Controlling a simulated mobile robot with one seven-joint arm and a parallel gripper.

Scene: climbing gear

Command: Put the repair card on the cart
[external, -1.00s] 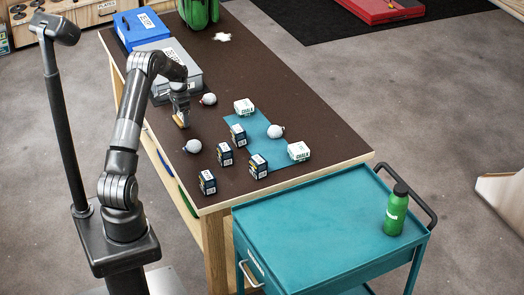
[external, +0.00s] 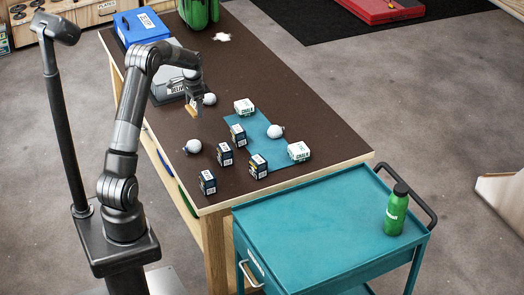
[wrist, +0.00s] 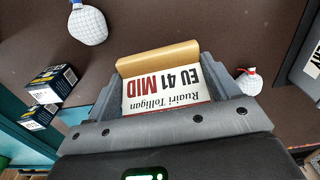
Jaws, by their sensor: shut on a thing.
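My gripper (external: 193,106) is above the left part of the brown workbench. It is shut on the repair card (wrist: 160,92), a white card printed "Ruairi Tolligan" and "EU 41 MID", with a tan strip (wrist: 158,58) along one edge. In the wrist view the card sits between both fingers of my gripper (wrist: 160,78). The teal cart (external: 310,230) stands at the front right, beyond the bench's near end. Its top is mostly bare.
A green bottle (external: 396,210) stands at the cart's right side. On the workbench (external: 290,95) are several dark boxes, white chalk boxes (external: 299,151), grey-white balls (external: 276,131) and a teal mat (external: 262,158). A grey box (external: 168,88) and blue box (external: 140,27) stand behind my gripper.

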